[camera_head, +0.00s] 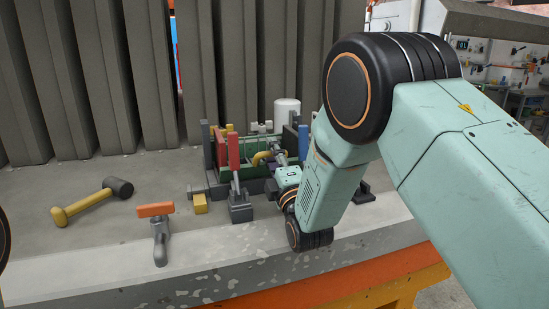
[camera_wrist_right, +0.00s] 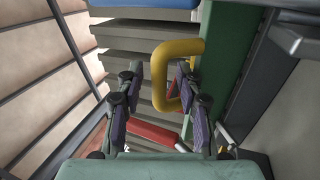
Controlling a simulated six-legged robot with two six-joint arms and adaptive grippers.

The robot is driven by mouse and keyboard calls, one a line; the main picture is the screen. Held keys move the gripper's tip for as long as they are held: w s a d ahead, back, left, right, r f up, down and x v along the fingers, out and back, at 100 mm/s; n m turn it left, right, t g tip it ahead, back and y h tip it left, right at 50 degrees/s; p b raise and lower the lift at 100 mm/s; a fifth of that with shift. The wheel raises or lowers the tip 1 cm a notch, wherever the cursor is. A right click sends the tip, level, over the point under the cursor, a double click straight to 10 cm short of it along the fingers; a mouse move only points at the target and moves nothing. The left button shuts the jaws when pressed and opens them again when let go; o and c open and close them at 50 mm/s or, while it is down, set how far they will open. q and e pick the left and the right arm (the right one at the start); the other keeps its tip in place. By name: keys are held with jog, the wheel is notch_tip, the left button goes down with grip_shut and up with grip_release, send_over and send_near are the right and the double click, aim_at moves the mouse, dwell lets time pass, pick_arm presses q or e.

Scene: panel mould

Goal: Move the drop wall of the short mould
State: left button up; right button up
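The short mould (camera_head: 222,150) stands on the concrete bench with green, red and blue walls. A green wall with a bent yellow handle (camera_head: 264,157) faces my right arm; I take it as the drop wall. In the right wrist view the green wall (camera_wrist_right: 228,60) is at the right and the yellow handle (camera_wrist_right: 160,75) sticks out from it. My right gripper (camera_wrist_right: 155,100) is open; the handle's lower end lies between its fingers, nearer the right one. I cannot tell if they touch. In the head view my right wrist partly hides the mould. My left gripper is not in view.
Tall grey panels (camera_head: 250,60) stand behind. The bench's front left is mostly clear.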

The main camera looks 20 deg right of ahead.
jog(key=v, duration=1.2)
dwell(0.5)
